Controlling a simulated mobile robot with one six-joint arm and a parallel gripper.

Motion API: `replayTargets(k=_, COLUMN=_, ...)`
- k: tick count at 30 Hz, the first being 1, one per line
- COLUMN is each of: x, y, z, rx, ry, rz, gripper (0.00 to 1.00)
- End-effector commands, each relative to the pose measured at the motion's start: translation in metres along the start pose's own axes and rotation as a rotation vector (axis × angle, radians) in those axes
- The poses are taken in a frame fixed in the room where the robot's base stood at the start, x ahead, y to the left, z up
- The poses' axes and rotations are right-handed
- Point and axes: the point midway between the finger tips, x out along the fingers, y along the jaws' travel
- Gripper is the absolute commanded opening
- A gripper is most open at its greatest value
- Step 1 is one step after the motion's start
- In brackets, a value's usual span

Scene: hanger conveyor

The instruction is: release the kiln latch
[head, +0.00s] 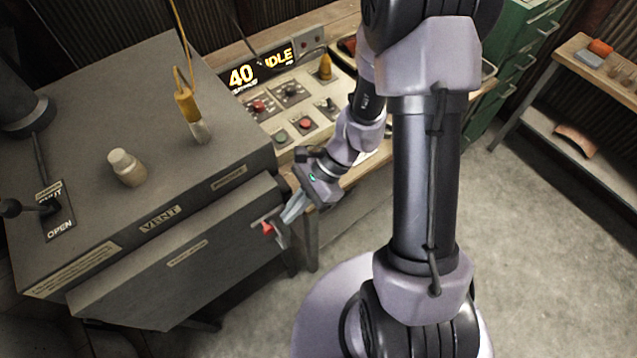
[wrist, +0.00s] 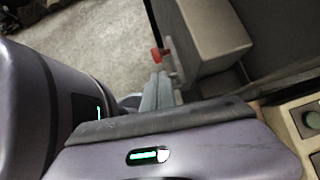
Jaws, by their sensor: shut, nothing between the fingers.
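The grey kiln (head: 180,270) fills the left of the head view, with its front panel closed. A latch with a red end (head: 267,229) and a metal bracket sits at the panel's right edge. The red end also shows in the wrist view (wrist: 157,56), just beyond my fingertips. My gripper (head: 287,217) is shut and empty, with its fingers right beside the latch. I cannot tell whether they touch it. In the wrist view my gripper (wrist: 158,78) points at the latch, next to a grey block (wrist: 212,42).
A vent lever (head: 45,205), a pale jar (head: 126,167) and a yellow-handled probe (head: 190,105) are on the kiln's top. The floor (head: 550,250) at right is clear.

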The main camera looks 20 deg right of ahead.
Motion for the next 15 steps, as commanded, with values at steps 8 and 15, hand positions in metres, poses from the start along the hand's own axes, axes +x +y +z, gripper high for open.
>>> replayTargets(k=8, x=-0.067, y=-0.003, z=0.002, rx=0.0, ry=0.0, rz=-0.005, gripper=0.0)
replayTargets(k=15, x=-0.1, y=-0.002, z=0.001, rx=0.0, ry=0.0, rz=-0.003, gripper=0.0)
